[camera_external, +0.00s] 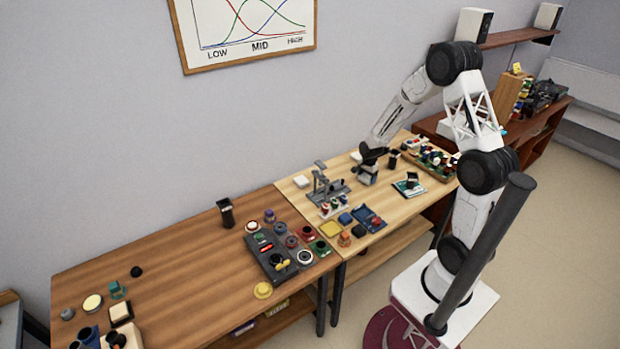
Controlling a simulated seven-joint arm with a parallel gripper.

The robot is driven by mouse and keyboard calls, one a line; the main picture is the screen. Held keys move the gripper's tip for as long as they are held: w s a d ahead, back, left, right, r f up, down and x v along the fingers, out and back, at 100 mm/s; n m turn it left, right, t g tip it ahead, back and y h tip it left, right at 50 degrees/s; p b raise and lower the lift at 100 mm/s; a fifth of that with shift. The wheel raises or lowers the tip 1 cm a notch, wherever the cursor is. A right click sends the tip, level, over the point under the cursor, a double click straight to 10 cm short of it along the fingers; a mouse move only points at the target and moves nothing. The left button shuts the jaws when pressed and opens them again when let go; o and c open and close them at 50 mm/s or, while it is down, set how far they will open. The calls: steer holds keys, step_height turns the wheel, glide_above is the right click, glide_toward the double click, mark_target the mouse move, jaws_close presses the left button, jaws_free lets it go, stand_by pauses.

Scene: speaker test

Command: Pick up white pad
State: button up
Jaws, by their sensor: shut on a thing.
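My gripper (368,177) is low over the light wooden table (310,240), just right of a grey stand. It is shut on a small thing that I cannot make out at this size. A white pad (301,181) lies flat near the back left of the light table, left of the stand and apart from my gripper. I cannot tell which of these is the task's white pad.
The grey stand (322,184) stands close to my gripper's left. A crowded tray (432,160) and a dark cup (393,159) lie to its right. A teal-and-white card (409,188) and a blue tray (368,219) lie in front. The brown table (180,275) has free room.

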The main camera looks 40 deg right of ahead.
mark_target(374, 177)
steer(key=shift+r, duration=0.15)
steer(key=shift+r, duration=0.8)
steer(key=shift+s+r, duration=0.25)
steer(key=shift+r, duration=0.6)
steer(key=s+a, duration=0.1)
steer(key=s, duration=0.4)
steer(key=s+a+r, duration=0.1)
steer(key=s, duration=0.9)
steer(key=shift+s+a+r, duration=0.15)
steer(key=shift+a, duration=0.25)
steer(key=shift+r, duration=0.2)
